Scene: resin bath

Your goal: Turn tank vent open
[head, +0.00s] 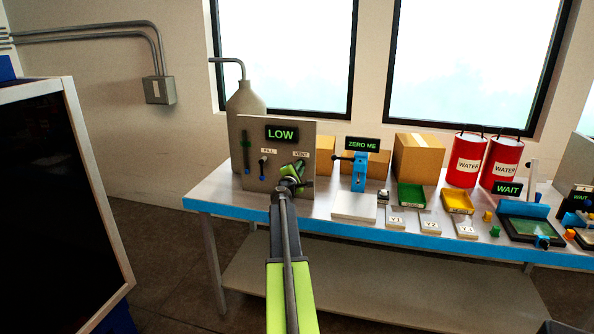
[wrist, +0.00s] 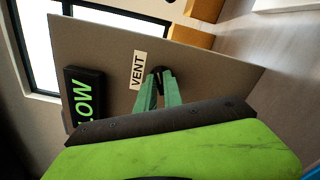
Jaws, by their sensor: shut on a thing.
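The tank (head: 246,98) is a grey bottle-shaped vessel with a bent pipe, behind an upright grey panel (head: 247,122). The panel carries a display (head: 281,134) reading LOW in green, a FILL control (head: 263,163) and a VENT label (head: 300,154). My gripper (head: 298,168) is at the panel just below the VENT label, covering most of the vent control. In the wrist view, my gripper's green fingers (wrist: 159,88) are shut on the dark vent knob (wrist: 168,77) beside the VENT label (wrist: 138,70). The knob's exact angle is hard to tell.
The table (head: 405,238) has a blue front edge. A large dark-faced unit (head: 60,200) stands at left.

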